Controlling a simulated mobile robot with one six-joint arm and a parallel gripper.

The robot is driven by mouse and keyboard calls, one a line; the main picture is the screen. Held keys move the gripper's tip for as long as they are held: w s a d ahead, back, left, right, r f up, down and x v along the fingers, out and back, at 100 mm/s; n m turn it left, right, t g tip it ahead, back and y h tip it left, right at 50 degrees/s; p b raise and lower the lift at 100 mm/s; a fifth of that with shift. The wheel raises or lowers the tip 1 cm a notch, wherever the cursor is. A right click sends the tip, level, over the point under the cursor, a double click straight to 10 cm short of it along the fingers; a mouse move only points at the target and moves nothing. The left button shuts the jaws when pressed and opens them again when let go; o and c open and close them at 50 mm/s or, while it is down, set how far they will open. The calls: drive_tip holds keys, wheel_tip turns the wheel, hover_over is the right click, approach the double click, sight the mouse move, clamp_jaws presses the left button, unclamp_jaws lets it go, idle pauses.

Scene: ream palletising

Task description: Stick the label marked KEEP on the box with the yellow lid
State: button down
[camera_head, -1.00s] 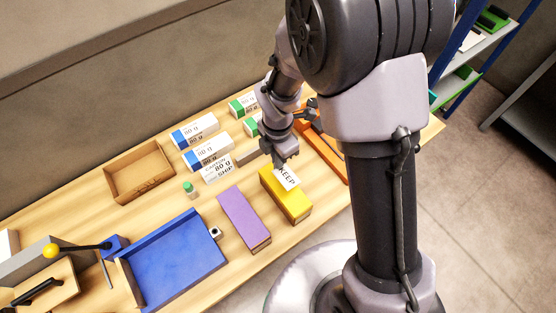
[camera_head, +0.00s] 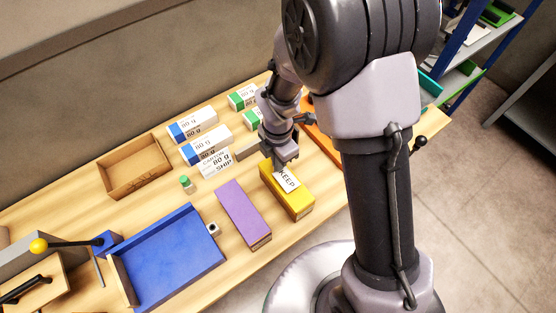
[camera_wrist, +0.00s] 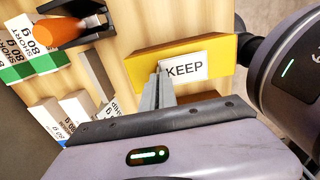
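The box with the yellow lid (camera_head: 298,205) stands on the wooden table, below my gripper; its yellow lid also shows in the wrist view (camera_wrist: 145,68). The white label marked KEEP (camera_head: 288,180) lies against the top of this lid, and its lettering reads clearly in the wrist view (camera_wrist: 184,68). My gripper (camera_head: 280,167) points down at the label's edge. In the wrist view its fingers (camera_wrist: 158,85) look closed on the label's left edge. Whether the whole underside of the label touches the lid is hidden.
A box with a purple lid (camera_head: 241,212) stands left of the yellow one. Several paper reams (camera_head: 192,124) stand behind. An orange tray (camera_head: 322,148) is at right.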

drive_tip(key=shift+f, duration=0.15)
idle(0.4)
drive_tip(key=shift+f+b, duration=0.4)
drive_tip(key=shift+f, duration=0.05)
drive_tip(key=shift+f, duration=0.15)
idle(0.6)
drive_tip(key=c, duration=2.1)
unclamp_jaws()
drive_tip(key=o, duration=0.5)
